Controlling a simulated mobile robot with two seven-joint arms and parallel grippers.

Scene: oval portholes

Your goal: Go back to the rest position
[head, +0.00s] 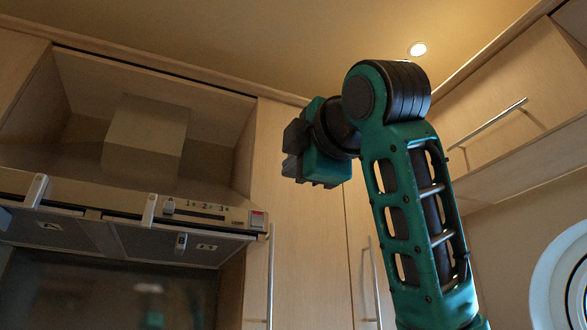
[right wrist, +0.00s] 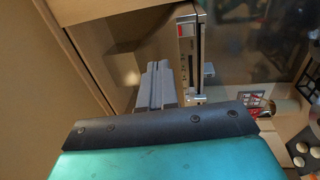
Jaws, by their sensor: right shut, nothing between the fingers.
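My right arm rises from the bottom right of the head view, with its green and black wrist bent over to the left. My right gripper (head: 294,137) is at the end of it, high up in front of the tall wooden cupboard. In the right wrist view its grey fingers (right wrist: 155,84) lie together, shut with nothing between them.
A range hood (head: 130,220) with switches hangs at the left under an open cabinet; it also shows in the right wrist view (right wrist: 187,50). An upper cupboard (head: 505,95) with a bar handle is at the right, above a round white porthole frame (head: 545,285).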

